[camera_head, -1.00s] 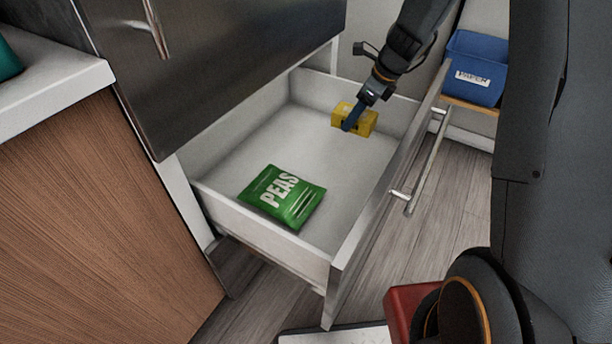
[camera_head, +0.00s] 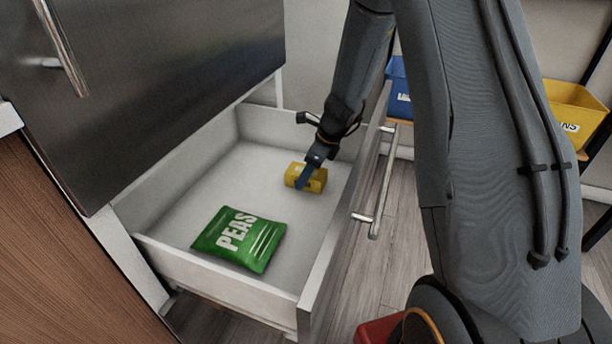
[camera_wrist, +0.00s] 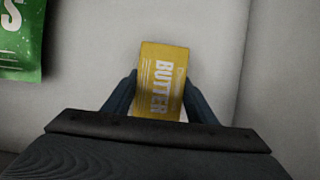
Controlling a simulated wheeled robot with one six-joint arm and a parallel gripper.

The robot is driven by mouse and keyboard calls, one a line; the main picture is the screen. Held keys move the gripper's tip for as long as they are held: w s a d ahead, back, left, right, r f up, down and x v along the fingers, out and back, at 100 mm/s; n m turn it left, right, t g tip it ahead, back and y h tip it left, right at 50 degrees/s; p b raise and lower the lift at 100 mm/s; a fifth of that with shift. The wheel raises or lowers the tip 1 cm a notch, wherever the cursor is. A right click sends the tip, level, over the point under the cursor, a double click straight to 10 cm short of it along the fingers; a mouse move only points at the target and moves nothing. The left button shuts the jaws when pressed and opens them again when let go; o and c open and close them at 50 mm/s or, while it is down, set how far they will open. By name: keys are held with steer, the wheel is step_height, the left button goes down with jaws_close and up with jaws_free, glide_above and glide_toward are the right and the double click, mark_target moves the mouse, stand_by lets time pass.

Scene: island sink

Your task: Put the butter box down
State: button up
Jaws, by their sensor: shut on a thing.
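The yellow butter box (camera_head: 318,181) is inside the open white drawer (camera_head: 165,262), towards its back right. My gripper (camera_head: 306,177) reaches down into the drawer and is shut on the butter box. In the wrist view the butter box (camera_wrist: 160,80) sits between the two blue fingers of my gripper (camera_wrist: 158,100), with its BUTTER label facing the camera. The box is at or close to the drawer floor; I cannot tell whether it touches.
A green PEAS bag (camera_head: 240,238) lies flat in the drawer's front left; its edge shows in the wrist view (camera_wrist: 22,40). The drawer front with its handle (camera_head: 382,185) is on the right. Blue (camera_head: 399,88) and yellow (camera_head: 572,112) bins stand beyond. The drawer's middle floor is clear.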

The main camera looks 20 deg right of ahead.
steer(key=shift+f, duration=0.15)
steer(key=o, duration=1.2)
steer(key=shift+o, duration=0.2)
